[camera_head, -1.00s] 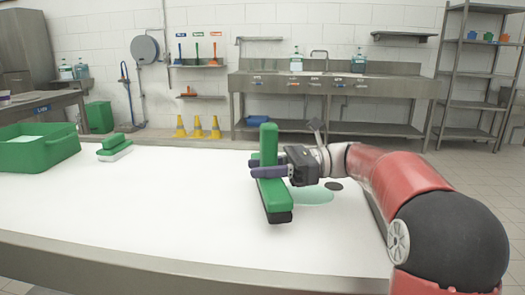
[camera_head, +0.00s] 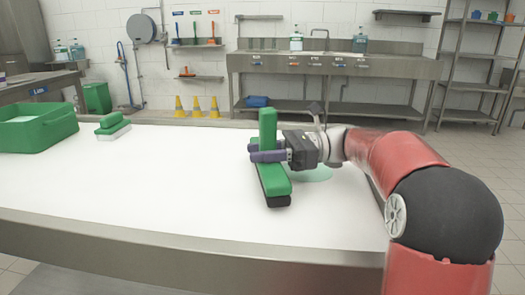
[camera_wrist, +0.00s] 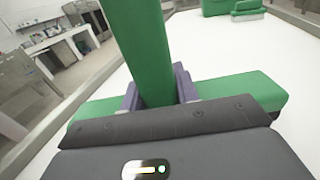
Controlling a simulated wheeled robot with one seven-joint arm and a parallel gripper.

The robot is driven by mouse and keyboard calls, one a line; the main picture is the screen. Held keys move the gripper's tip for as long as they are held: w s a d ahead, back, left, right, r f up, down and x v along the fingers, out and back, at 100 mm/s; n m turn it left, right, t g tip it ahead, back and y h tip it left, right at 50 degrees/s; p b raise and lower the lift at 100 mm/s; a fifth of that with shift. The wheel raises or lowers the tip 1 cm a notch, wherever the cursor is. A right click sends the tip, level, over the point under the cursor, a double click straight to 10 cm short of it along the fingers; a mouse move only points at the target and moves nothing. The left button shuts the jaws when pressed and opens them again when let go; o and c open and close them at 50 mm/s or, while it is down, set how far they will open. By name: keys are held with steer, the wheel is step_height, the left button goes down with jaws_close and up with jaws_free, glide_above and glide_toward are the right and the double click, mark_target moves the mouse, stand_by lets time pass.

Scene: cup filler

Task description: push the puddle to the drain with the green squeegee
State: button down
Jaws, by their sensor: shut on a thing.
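The green squeegee (camera_head: 273,183) has an upright green handle and a long green head with a dark lower edge. My gripper (camera_head: 261,152) is shut on its handle; in the wrist view the purple fingers (camera_wrist: 158,93) sit on both sides of the handle, just above the head. The head is low over the white table; I cannot tell whether it touches. The puddle (camera_head: 316,174) is a pale green patch right of the squeegee, partly hidden by my gripper. The drain is not clearly visible, apparently behind my wrist.
The white table (camera_head: 150,190) is clear in the middle and front. A green tub (camera_head: 38,133) and a green brush (camera_head: 112,127) stand at its left. Sinks, shelves and yellow cones (camera_head: 197,106) are beyond the table.

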steer(key=shift+f, duration=0.55)
steer(key=shift+w+d+r+p, duration=0.15)
steer(key=shift+d+p, duration=0.3)
steer(key=shift+d, duration=0.25)
steer(key=shift+w+d, duration=0.15)
steer(key=shift+d, duration=0.9)
steer(key=shift+w+d+f, duration=0.1)
steer(key=shift+w+d, duration=0.05)
steer(key=shift+d, duration=0.7)
steer(key=shift+w+d+f, duration=0.1)
steer(key=shift+d, duration=0.7)
steer(key=shift+f, duration=0.2)
steer(key=shift+r, duration=0.1)
step_height(320, 180, up, 7)
